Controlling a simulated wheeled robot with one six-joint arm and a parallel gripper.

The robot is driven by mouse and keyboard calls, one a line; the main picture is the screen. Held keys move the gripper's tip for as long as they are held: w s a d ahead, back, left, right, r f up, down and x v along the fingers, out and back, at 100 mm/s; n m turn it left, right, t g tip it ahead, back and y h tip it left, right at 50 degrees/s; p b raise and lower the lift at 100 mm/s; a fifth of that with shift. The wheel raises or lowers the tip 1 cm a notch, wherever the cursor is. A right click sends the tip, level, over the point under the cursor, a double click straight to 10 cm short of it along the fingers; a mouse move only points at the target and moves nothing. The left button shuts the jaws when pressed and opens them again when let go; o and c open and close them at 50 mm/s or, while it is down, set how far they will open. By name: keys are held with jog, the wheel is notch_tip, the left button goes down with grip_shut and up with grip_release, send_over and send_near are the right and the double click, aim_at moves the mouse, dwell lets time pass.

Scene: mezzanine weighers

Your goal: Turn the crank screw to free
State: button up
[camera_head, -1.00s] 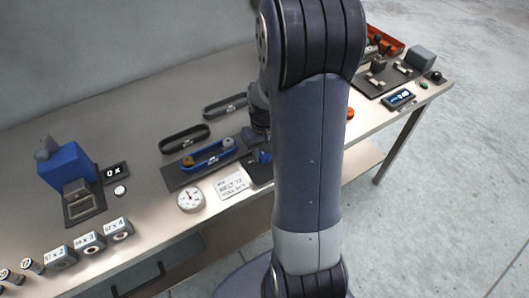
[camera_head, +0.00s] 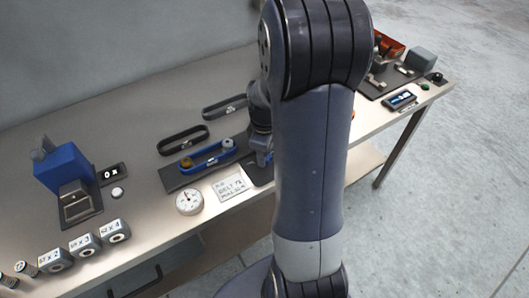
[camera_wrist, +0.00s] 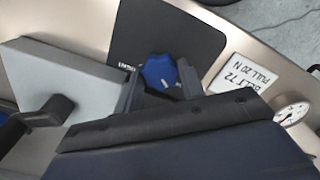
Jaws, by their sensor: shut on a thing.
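A blue crank knob (camera_wrist: 158,73) with a pale mark stands on a black plate (camera_wrist: 190,38) in the wrist view. My gripper (camera_wrist: 161,84) has one dark finger on each side of the knob and is shut on it. The fingers hide the knob's near side. In the head view my gripper (camera_head: 262,157) is low over the bench beside the belt unit, largely hidden by my own arm. The belt unit has a blue belt (camera_head: 205,160) around two pulleys on a dark base.
A card reading "BELT 72 PULL 20 N" (camera_wrist: 236,76) and a dial gauge (camera_wrist: 291,113) lie close by. A grey block (camera_wrist: 60,85) is at left. Two black belts (camera_head: 183,139) lie behind. A blue device (camera_head: 63,168) and weights (camera_head: 85,245) stand at left.

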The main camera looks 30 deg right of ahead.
jog(key=shift+n, duration=0.6)
jog(key=o, duration=1)
notch_tip(320, 180, up, 11)
jog(key=shift+f, duration=0.15)
notch_tip(320, 180, down, 11)
jog(key=shift+r, duration=0.1)
dwell(0.7)
jog(key=shift+r, duration=0.15)
